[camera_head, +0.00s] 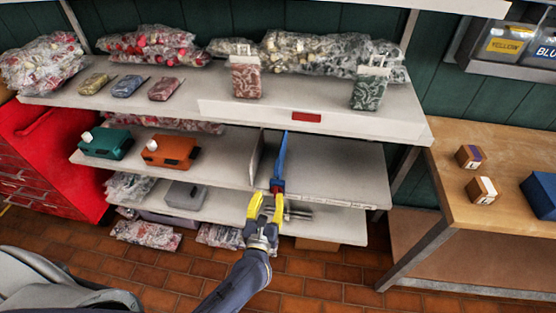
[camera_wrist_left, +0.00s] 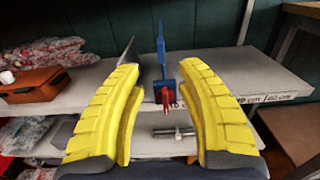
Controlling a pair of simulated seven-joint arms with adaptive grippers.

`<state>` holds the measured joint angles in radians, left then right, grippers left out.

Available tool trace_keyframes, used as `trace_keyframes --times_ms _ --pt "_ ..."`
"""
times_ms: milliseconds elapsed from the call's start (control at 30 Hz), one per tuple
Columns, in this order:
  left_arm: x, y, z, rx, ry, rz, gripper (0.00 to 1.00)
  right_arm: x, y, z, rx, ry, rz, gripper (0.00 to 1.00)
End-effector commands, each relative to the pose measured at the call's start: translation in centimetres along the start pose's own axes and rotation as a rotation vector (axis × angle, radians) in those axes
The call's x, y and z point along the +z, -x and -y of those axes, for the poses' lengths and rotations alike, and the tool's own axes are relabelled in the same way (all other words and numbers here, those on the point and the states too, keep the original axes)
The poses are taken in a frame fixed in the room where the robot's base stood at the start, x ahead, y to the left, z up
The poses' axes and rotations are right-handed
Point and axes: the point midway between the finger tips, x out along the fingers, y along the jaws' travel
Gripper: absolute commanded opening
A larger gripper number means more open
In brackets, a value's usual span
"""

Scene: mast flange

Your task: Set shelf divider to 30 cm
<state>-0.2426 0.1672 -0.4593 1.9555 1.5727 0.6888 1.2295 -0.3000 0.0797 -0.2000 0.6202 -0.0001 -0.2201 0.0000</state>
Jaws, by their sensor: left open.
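The blue shelf divider (camera_head: 281,160) stands upright on the middle shelf (camera_head: 335,180), right of a thin grey upright panel (camera_head: 257,155). It also shows in the left wrist view (camera_wrist_left: 160,45), with a red piece (camera_wrist_left: 166,97) low on its front. My left gripper (camera_head: 267,198), with yellow fingers, is open in front of the shelf edge. In the left wrist view the gripper (camera_wrist_left: 160,68) has the divider between its fingers in the picture, farther off and apparently untouched. Scale marks (camera_wrist_left: 262,97) run along the shelf front; one seems to read 40 cm. My right gripper is out of view.
Teal (camera_head: 107,143) and orange (camera_head: 170,151) boxes stand on the middle shelf's left part. The upper shelf (camera_head: 350,124) overhangs it. Grey rods (camera_head: 298,213) lie on the shelf below. A wooden table (camera_head: 500,155) stands at right. The middle shelf is clear right of the divider.

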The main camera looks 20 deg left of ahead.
Motion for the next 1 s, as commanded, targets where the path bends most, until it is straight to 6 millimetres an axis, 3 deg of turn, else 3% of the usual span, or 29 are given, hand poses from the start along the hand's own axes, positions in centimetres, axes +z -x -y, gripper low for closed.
trace_keyframes --times_ms 700,1000 --pt "0.1 -12.1 0.0 0.0 -0.006 0.002 0.36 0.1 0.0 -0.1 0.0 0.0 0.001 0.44" --pt "0.1 -15.6 0.0 -0.001 -0.005 0.002 0.36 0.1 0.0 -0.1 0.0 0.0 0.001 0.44"
